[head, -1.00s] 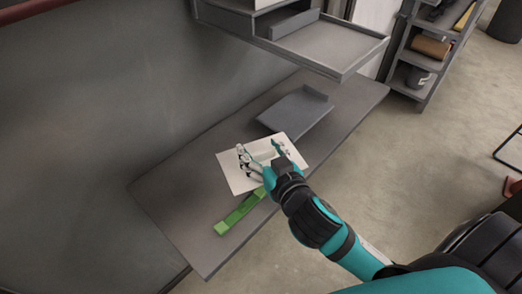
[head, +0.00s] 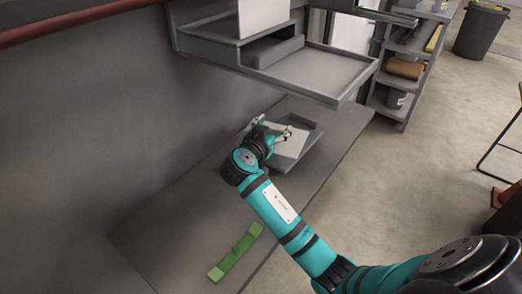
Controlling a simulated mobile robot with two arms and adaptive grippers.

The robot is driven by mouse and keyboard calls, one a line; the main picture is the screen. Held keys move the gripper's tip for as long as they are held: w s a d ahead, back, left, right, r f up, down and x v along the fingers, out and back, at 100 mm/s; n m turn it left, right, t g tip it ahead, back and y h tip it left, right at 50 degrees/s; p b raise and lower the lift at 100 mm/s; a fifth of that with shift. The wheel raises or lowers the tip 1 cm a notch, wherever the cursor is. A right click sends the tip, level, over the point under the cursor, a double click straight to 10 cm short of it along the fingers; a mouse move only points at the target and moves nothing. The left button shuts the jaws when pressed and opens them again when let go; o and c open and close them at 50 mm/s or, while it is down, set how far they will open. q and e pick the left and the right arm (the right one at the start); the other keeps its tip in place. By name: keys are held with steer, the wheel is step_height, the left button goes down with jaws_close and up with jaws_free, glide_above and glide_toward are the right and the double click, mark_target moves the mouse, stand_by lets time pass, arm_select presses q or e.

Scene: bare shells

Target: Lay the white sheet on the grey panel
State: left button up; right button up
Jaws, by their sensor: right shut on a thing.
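The white sheet (head: 292,146) is over the left part of the grey panel (head: 303,154), which lies on the grey table. Whether the sheet rests on the panel or hangs just above it cannot be told. My right gripper (head: 272,130) is shut on the sheet, at its near left side; the wrist and fingers hide part of the sheet. The panel's right edge and raised far corner show beyond the sheet. My left gripper is not in view.
A green bar (head: 236,252) lies on the near part of the table (head: 190,220). A grey shelf tray (head: 318,72) overhangs the table's far end. A shelf rack (head: 408,60) and a dark bin (head: 480,30) stand at the back right. The table's left middle is clear.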

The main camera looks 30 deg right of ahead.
steer(key=shift+w+d+r+m+g+h, duration=0.2)
steer(key=shift+w+d+m+g+h, duration=0.25)
steer(key=shift+w+m+g, duration=0.2)
steer(key=shift+d+r+m+g+h+b, duration=0.4)
steer(key=shift+m+g, duration=0.25)
steer(key=shift+g, duration=0.2)
steer(key=shift+f+b, duration=1.7)
steer(key=shift+f, duration=2)
steer(key=o, duration=1)
steer(key=shift+o, duration=0.2)
steer(key=shift+a, duration=0.15)
steer(key=v, duration=1.2)
